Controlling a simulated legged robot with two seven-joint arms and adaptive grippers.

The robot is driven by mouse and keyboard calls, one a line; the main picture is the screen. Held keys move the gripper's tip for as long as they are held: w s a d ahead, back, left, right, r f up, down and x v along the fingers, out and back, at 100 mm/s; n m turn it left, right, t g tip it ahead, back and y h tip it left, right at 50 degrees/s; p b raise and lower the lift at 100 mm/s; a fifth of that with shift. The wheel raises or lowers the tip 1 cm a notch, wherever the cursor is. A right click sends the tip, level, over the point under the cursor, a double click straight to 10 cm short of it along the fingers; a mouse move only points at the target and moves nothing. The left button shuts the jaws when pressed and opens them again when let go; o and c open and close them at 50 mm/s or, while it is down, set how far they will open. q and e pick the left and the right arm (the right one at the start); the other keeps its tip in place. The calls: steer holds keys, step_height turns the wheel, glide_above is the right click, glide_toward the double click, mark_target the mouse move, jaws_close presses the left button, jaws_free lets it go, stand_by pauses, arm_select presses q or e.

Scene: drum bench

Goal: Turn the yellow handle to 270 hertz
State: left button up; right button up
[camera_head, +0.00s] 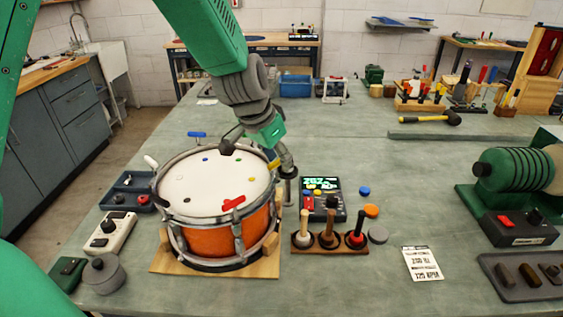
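The orange drum (215,235) with a white head stands on a wooden base. The yellow handle (273,164) is at the drum's right rear rim, partly hidden by my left gripper (272,153). That gripper points down at the rim, right at the handle; whether its fingers are closed on the handle I cannot tell. A black meter (341,187) right of the drum has a lit green display that seems to begin "267", though it is small. A white card (422,263) at the front right seems to read 270 Hz and 125 kPa. My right gripper is out of view.
Red (233,202), blue (197,134) and white (150,161) handles sit around the drum rim. A wooden rack (330,250) with upright tools stands close to its right. A green machine (515,170) and mallet (430,119) are further right.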

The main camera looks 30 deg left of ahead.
arm_select(q)
steer(key=shift+w+a+f, duration=0.25)
steer(key=shift+a+f, duration=0.55)
steer(key=shift+f, duration=0.1)
steer(key=shift+d+r, duration=0.1)
steer(key=shift+d, duration=0.35)
steer(key=shift+c, duration=1.3)
steer(key=shift+d+r, duration=0.1)
steer(key=shift+d, duration=0.2)
jaws_close()
steer(key=shift+a, duration=0.15)
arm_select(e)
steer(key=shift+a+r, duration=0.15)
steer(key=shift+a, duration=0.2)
arm_select(q)
steer(key=shift+a, duration=0.1)
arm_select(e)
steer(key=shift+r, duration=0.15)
